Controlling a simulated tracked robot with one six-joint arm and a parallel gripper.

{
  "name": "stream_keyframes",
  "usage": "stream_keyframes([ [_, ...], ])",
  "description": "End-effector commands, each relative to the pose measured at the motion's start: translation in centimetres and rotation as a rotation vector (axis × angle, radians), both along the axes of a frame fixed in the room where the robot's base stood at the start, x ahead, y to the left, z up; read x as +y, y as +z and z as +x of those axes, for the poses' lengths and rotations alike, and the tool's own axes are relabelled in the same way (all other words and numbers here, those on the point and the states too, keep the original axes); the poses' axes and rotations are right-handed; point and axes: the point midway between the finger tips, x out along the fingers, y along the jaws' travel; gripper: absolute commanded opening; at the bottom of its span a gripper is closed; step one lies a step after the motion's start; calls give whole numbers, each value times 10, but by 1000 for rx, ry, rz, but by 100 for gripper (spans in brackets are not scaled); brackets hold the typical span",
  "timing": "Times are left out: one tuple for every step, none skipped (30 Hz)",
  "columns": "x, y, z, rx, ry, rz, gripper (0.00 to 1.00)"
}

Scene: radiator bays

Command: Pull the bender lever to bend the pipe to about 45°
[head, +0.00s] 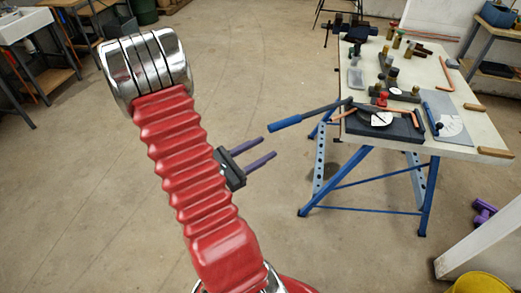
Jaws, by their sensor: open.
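The pipe bender (404,130) sits on a dark block at the front left corner of the workbench, with a white dial on top. Its lever (318,112) reaches out to the left past the bench edge and ends in a blue grip (284,124). A short copper-coloured length, perhaps the pipe (337,117), shows beside the bender; its bend cannot be made out. My gripper (270,146) is open and empty, its two purple fingers apart and pointing right. In the picture it appears just below and left of the blue grip, apart from it.
The workbench (465,135) stands on blue trestles (365,178) and carries several small tools, fittings and a white protractor sheet (447,118). A white sloping beam (485,240) and a yellow bucket (480,285) are at lower right. The floor left of the bench is clear.

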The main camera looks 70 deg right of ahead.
Motion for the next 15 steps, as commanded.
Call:
stream_keyframes([
  [0, 0, 0, 0, 0, 0, 42],
  [0, 0, 0, 0, 0, 0, 41],
  [0, 0, 0, -1, 0, -1, 38],
  [0, 0, 0, -2, 0, -1, 36],
  [0, 1, 0, -4, -2, -1, 34],
  [1, 2, 1, -10, -3, -2, 31],
  [2, 3, 1, -15, -7, -2, 29],
  [3, 5, 2, -22, -10, -3, 27],
  [6, 7, 2, -35, -17, -4, 24],
  [8, 10, 3, -48, -24, -4, 22],
  [10, 12, 3, -63, -31, -5, 20],
  [14, 16, 4, -86, -44, -4, 17],
  [18, 19, 4, -105, -54, -4, 15],
  [22, 21, 5, -127, -64, -3, 13],
  [27, 25, 6, -160, -79, 0, 10],
])
